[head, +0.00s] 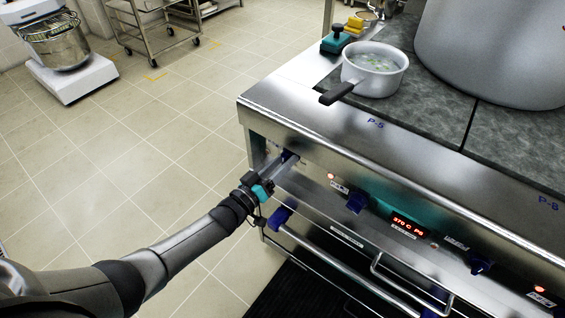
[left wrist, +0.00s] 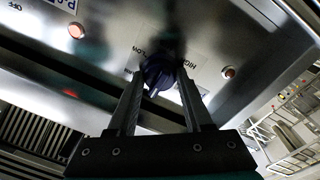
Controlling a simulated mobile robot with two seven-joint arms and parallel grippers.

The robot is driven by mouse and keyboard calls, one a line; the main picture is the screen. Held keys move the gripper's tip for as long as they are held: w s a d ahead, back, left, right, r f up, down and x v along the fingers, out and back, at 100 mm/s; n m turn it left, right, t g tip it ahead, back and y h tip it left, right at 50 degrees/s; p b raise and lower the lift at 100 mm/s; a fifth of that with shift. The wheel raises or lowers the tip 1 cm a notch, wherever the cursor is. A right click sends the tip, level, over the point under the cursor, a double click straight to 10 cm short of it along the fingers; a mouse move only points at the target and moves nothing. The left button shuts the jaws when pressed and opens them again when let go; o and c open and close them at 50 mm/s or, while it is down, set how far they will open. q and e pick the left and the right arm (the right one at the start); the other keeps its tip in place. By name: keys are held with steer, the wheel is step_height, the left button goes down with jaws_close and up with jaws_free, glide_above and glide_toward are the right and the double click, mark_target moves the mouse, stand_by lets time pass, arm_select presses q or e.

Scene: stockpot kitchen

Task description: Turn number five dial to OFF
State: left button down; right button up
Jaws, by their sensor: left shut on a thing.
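A dark blue dial (head: 288,156) sits at the left end of the stove's front panel. My left gripper (head: 276,171) is shut on it. In the left wrist view both fingers of my left gripper (left wrist: 160,85) flank the dial (left wrist: 159,70), beside a plate marked HIGH and LOW. I cannot tell the dial's exact setting. A second blue dial (head: 356,203) is further right on the panel, next to a small label plate (head: 338,185). Blue P-5 lettering (head: 375,123) marks the counter edge above. My right gripper is out of view.
A small saucepan (head: 374,70) stands on the cooktop, its handle toward the front edge. A large stockpot (head: 495,45) is behind to the right. An oven handle bar (head: 335,262) runs below the panel.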

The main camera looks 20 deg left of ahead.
arm_select(q)
steer(key=shift+n, duration=0.3)
steer(key=shift+c, duration=1.6)
jaws_free()
